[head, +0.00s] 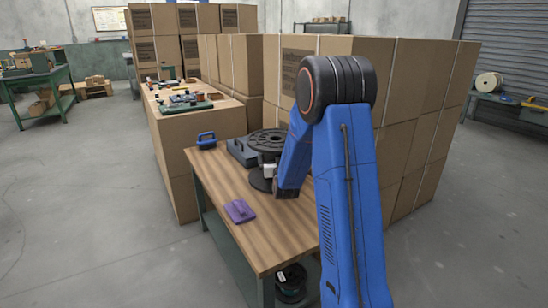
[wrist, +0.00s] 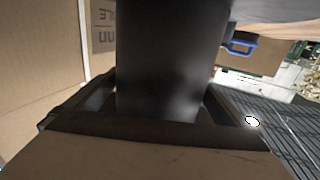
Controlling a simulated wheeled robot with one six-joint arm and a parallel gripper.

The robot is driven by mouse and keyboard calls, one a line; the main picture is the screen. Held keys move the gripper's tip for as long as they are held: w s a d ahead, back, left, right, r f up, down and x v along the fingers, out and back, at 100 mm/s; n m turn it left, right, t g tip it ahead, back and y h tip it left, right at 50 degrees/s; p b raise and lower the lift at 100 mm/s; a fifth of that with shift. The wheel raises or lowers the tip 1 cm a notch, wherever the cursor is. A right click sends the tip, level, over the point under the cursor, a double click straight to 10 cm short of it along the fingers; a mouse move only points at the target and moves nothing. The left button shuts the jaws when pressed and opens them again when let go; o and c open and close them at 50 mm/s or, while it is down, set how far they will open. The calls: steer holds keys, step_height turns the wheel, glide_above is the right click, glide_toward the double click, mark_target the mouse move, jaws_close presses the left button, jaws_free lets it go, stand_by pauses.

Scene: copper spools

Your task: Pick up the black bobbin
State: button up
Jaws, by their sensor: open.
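The black bobbin (head: 268,139) stands upright on the wooden table, with a wide ribbed top flange and a dark core below it. My gripper (head: 269,172) is at the bobbin's side, below the top flange, with my blue arm reaching in from the right. In the wrist view a black surface of the bobbin (wrist: 172,50) fills the middle, between the fingers of my gripper (wrist: 158,92). The fingers are open on either side of it; I cannot tell whether they touch it. My arm partly hides the bobbin's right side and base.
On the wooden table (head: 258,240) lie a purple object (head: 239,211), a dark case (head: 242,153) and a blue-handled tool (head: 206,140). Stacked cardboard boxes (head: 410,150) stand close behind and to the right. Another dark spool (head: 291,282) is under the table. The table's front is mostly clear.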

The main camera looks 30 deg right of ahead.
steer(key=shift+c, duration=0.6)
steer(key=shift+r, duration=0.1)
steer(key=c, duration=1.2)
